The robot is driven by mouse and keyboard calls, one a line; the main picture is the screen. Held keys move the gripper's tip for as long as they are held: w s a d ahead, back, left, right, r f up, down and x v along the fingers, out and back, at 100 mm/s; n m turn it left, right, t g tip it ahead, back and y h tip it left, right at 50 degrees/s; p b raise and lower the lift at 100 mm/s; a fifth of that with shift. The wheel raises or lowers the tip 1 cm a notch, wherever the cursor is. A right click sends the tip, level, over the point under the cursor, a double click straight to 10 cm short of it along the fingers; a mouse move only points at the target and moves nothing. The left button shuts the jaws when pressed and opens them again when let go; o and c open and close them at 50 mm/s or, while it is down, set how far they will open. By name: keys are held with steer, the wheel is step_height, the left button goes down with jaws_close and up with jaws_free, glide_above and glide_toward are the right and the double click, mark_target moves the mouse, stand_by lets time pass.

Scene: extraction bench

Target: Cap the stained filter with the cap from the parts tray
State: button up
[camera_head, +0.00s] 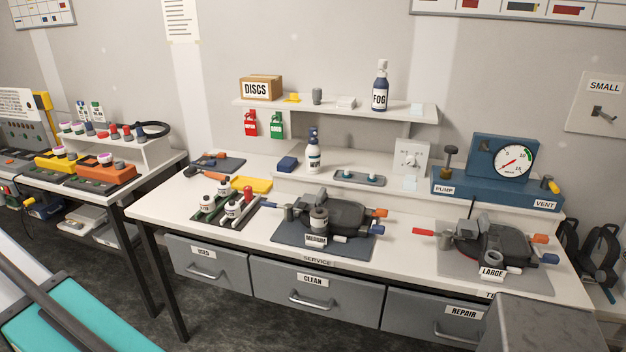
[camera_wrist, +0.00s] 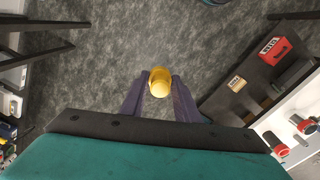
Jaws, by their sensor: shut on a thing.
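In the wrist view my gripper (camera_wrist: 159,88) is shut on a round yellow cap (camera_wrist: 160,80), held between the two dark fingertips above the floor. My gripper does not show in the head view. No filter is clearly stained at this size. A dark rack (camera_head: 209,219) at the left of the bench holds several white dark-topped pieces (camera_head: 206,204) and a red-topped one (camera_head: 248,194). A small dark tray (camera_head: 345,177) with two bluish pieces and a shallow yellow tray (camera_head: 258,184) stand behind; I cannot tell which is the parts tray.
The MEDIUM fixture (camera_head: 345,214) and LARGE fixture (camera_head: 489,244) stand on the bench, with a blue pump unit (camera_head: 455,187) behind. A spray bottle (camera_head: 313,153) stands near the back.

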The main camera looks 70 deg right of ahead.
steer(key=s+d+r+m+p, duration=0.15)
steer(key=s+d, duration=0.25)
steer(key=d, duration=1)
steer(key=s+d+p, duration=0.3)
steer(key=d, duration=1)
steer(key=s+d+m+p, duration=0.15)
steer(key=s+d, duration=0.25)
steer(key=d, duration=1)
steer(key=s+d+m+p, duration=0.1)
steer(key=s+d+p, duration=0.1)
steer(key=s+d, duration=1.1)
steer(key=s+d+r+m+p, duration=0.1)
steer(key=s+d+p, duration=0.2)
steer(key=s+d, duration=1)
steer(key=s, duration=0.6)
steer(key=shift+s+d+p, duration=0.3)
steer(key=shift+s+d, duration=0.05)
steer(key=shift+s, duration=0.05)
steer(key=shift+p, duration=0.3)
steer(key=shift+f+b, duration=1.1)
steer(key=shift+f, duration=1.8)
steer(key=shift+p, duration=0.45)
steer(key=shift+f, duration=0.5)
